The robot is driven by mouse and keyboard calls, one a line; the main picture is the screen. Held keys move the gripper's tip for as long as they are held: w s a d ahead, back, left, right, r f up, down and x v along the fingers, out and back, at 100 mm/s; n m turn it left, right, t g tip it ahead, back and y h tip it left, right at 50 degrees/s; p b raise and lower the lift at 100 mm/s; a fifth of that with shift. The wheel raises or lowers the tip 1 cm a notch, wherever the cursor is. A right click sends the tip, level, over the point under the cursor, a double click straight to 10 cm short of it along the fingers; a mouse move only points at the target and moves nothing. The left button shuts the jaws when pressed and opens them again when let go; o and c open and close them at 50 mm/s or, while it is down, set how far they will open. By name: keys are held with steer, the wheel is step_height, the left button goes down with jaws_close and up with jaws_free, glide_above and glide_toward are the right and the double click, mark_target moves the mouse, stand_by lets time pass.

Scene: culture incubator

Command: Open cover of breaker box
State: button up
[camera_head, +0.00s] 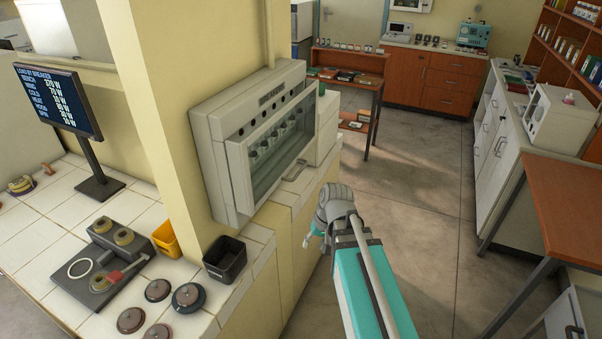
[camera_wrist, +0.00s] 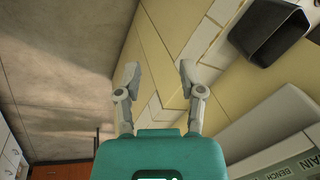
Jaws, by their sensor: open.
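The breaker box (camera_head: 204,122) is a grey-white case on the yellow wall pillar. Its framed clear cover (camera_head: 272,145) lies over a row of switches and looks shut, and a handle (camera_head: 295,170) shows at its lower edge. In the wrist view, a pale part of the box with lettering (camera_wrist: 290,165) shows at the lower right. My gripper (camera_wrist: 158,73) is open and empty, its two fingers apart over the tiled ledge. In the head view it is small and partly hidden by my wrist, low and right of the box, apart from it.
A black bin (camera_head: 225,260) and a yellow bin (camera_head: 166,239) stand on the tiled counter (camera_head: 30,230) below the box. A monitor (camera_head: 60,98) stands at the left. An orange-topped table (camera_head: 565,200) is at the right. The floor (camera_head: 420,200) between is clear.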

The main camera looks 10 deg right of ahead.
steer(key=w+d+r+m+t+y+b, duration=0.25)
steer(key=w+y, duration=0.35)
steer(key=w, duration=0.4)
steer(key=m+t+y+b, duration=0.1)
steer(key=m+t+y, duration=0.3)
steer(key=t, duration=0.2)
glide_toward(300, 170)
steer(key=f+v, duration=0.1)
steer(key=v, duration=0.2)
steer(key=shift+d+r, duration=0.35)
steer(key=shift+r, duration=0.15)
steer(key=shift+w+a+f, duration=0.1)
steer(key=shift+a, duration=0.05)
steer(key=shift+b+x, duration=1.4)
steer(key=shift+x, duration=5.4)
steer(key=shift+f, duration=0.15)
steer(key=shift+c, duration=0.2)
jaws_close()
